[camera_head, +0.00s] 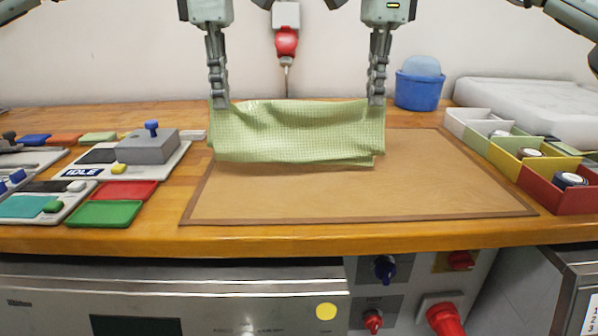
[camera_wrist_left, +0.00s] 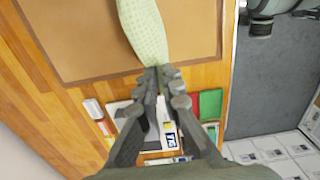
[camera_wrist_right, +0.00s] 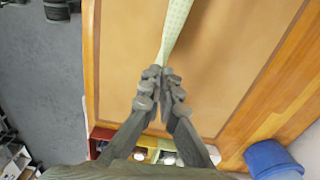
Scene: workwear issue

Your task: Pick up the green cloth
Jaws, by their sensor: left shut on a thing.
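The green checked cloth (camera_head: 295,132) hangs between my two grippers above the brown mat (camera_head: 330,205), in the head view. My left gripper (camera_head: 221,103) is shut on its upper left corner. My right gripper (camera_head: 377,101) is closed at its upper right corner and appears to pinch it. The cloth also shows in the left wrist view (camera_wrist_left: 143,32), running away from the fingertips, and in the right wrist view (camera_wrist_right: 174,30), seen as a narrow strip. Its lower edge hangs over the mat; whether it touches the mat is unclear.
On the left are a grey box (camera_head: 148,148) with a blue knob, a red tray (camera_head: 128,190) and a green tray (camera_head: 103,214). On the right are several coloured bins (camera_head: 555,200). A blue bucket (camera_head: 419,91) stands behind. The mat's front is clear.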

